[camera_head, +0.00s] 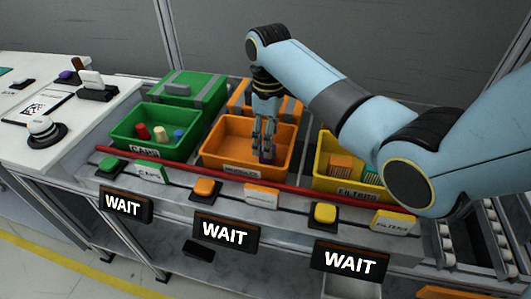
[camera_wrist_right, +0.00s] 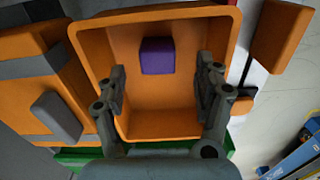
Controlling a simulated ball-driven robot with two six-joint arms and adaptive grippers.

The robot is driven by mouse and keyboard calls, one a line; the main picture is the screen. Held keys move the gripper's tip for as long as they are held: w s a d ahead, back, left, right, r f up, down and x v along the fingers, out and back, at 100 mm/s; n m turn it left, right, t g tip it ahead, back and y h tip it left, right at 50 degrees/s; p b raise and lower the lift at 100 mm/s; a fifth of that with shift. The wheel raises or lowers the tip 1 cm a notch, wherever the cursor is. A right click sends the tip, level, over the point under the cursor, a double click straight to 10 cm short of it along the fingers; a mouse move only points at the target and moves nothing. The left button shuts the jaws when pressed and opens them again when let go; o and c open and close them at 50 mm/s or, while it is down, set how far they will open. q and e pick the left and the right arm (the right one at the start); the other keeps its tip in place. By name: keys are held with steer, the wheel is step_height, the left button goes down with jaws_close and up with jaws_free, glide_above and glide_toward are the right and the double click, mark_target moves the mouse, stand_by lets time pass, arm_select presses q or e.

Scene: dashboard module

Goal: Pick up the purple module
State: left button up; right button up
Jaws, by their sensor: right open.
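The purple module (camera_wrist_right: 157,56) lies on the floor of the orange bin (camera_wrist_right: 152,122), near one wall in the right wrist view. In the head view the module (camera_head: 267,156) is partly hidden behind my gripper's fingers in the orange bin (camera_head: 222,148). My right gripper (camera_head: 265,152) points down into the bin. In the right wrist view its fingers (camera_wrist_right: 160,78) are spread, one on each side of the module, with clear gaps. I cannot tell how high the fingertips are above the bin floor. My left gripper is not in view.
A green bin (camera_head: 125,125) with colored cans stands to the left, and a yellow bin (camera_head: 325,150) with filters to the right. A red rail (camera_head: 230,180) runs in front. Lidded boxes stand behind. A white table (camera_head: 75,130) is at the left.

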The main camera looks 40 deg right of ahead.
steer(key=shift+f, duration=0.4)
steer(key=shift+w+f, duration=0.1)
steer(key=shift+f, duration=0.25)
step_height(320, 180, down, 5)
steer(key=shift+w+r+b, duration=0.1)
steer(key=shift+r+b, duration=0.1)
steer(key=shift+b, duration=0.2)
steer(key=shift+c, duration=0.2)
steer(key=c, duration=1.1)
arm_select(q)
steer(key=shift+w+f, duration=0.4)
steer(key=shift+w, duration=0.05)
arm_select(e)
steer(key=shift+c, duration=0.6)
